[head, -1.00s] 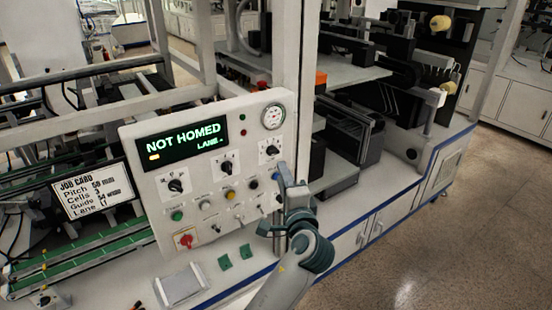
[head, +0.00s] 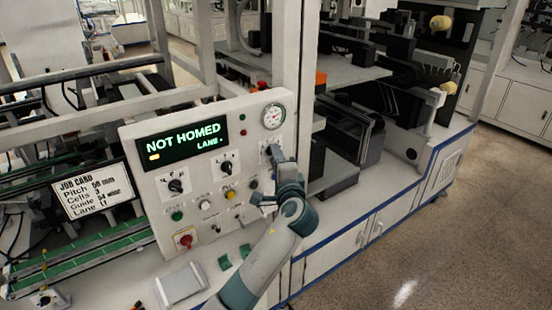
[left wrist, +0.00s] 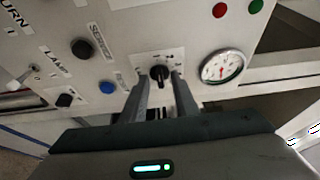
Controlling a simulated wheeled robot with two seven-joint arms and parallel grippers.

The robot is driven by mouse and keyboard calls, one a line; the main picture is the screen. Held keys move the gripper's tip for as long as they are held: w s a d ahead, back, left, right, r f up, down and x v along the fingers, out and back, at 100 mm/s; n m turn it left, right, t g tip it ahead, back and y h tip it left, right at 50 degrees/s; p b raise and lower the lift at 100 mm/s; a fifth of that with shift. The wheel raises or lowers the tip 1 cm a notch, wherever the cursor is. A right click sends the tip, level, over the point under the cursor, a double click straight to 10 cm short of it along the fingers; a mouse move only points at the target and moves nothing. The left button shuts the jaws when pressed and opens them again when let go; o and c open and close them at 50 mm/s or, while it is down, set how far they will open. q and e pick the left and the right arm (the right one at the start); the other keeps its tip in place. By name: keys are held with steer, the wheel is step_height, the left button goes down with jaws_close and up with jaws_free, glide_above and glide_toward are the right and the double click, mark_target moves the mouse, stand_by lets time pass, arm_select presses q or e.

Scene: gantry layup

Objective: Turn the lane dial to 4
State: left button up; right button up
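The control panel (head: 210,150) carries several black dials on white plates. The dial under the round gauge is mostly hidden by my left gripper (head: 272,152) in the head view. In the left wrist view this black dial (left wrist: 159,73) sits on its white plate, between the two fingertips of my left gripper (left wrist: 160,84). The fingers stand apart, one on each side of the dial, with a gap showing. Contact cannot be made out. The display (head: 183,141) reads NOT HOMED and LANE with a dash. The dial's numbers are too small to read. My right gripper is out of view.
A round gauge (head: 273,117) is just above the dial. Two other dials (head: 176,186) (head: 227,168) sit to its left, with several buttons and switches below. A red knob (head: 186,241) is at the lower left. A job card (head: 90,191) stands left of the panel.

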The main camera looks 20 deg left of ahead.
arm_select(q)
jaws_close()
steer(key=shift+m+g, duration=0.3)
steer(key=shift+w+d+r+m+g+y, duration=0.15)
steer(key=shift+m+g+y, duration=0.35)
steer(key=shift+m+g, duration=1.45)
steer(key=shift+w+d+r+m+g+y, duration=0.2)
steer(key=shift+m+g+y, duration=0.4)
steer(key=shift+m, duration=2.5)
steer(key=shift+w+d+r+m+g+y, duration=0.15)
steer(key=shift+m+g+y, duration=0.25)
steer(key=shift+m+g, duration=1.6)
steer(key=shift+f+m+t, duration=0.1)
steer(key=shift+m+t, duration=0.45)
steer(key=shift+o, duration=0.3)
jaws_free()
